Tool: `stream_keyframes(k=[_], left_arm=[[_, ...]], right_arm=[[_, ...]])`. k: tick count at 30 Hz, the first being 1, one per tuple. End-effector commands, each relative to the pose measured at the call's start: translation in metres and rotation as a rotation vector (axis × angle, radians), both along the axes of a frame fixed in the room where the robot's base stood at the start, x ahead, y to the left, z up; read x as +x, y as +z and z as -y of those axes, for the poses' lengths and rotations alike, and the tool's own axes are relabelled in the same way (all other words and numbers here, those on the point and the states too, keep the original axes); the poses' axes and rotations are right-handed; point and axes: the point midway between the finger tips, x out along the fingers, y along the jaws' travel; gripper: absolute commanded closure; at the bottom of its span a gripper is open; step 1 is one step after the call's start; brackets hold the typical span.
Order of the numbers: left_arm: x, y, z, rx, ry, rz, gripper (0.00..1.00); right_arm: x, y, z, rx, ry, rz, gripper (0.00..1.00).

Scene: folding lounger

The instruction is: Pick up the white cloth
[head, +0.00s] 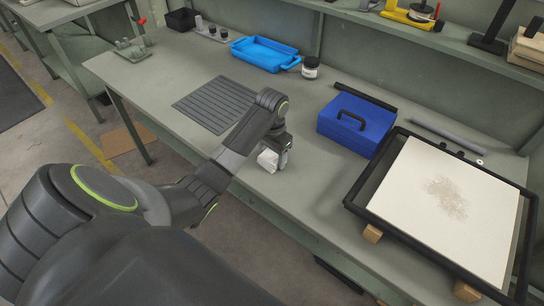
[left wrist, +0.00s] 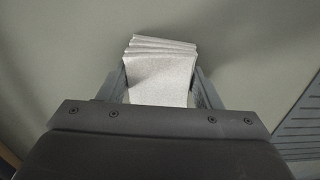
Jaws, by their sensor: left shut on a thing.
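The white cloth (head: 267,160) is a small folded stack at the front part of the grey-green workbench (head: 300,182) in the head view. My left gripper (head: 284,159) reaches down over it from the left. In the left wrist view the cloth (left wrist: 162,72) shows as several pale layers between the two fingers of the left gripper (left wrist: 160,88), which are shut on it. I cannot tell whether the cloth touches the bench or is just above it. My right gripper is not in view.
A grey ribbed mat (head: 213,104) lies behind the gripper. A blue case (head: 352,124) and a black-framed tray with a white panel (head: 405,215) stand to the right. A blue tray (head: 264,54) and a dark-lidded jar (head: 310,68) are farther back. Bench around the cloth is clear.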

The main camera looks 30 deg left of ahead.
Motion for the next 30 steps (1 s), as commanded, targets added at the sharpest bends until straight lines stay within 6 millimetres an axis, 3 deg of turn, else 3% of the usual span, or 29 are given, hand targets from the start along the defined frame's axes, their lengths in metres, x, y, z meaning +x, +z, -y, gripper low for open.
stream_keyframes(k=[5, 9, 13, 21, 30], left_arm=[[0.001, 0.008, 0.0, 0.001, 0.0, 0.002, 0.63], [0.001, 0.026, -0.001, 0.001, -0.001, 0.005, 0.63], [0.001, 0.058, 0.0, 0.001, 0.0, 0.004, 0.63], [0.0, 0.091, 0.0, 0.0, 0.0, 0.0, 0.63], [0.0, 0.101, 0.0, -0.001, 0.001, 0.0, 0.63]], right_arm=[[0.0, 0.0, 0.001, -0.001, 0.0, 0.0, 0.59], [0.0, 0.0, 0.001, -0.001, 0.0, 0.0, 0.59], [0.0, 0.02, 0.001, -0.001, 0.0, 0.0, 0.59], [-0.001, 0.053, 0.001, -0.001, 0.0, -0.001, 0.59], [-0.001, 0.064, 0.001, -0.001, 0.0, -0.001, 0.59]])
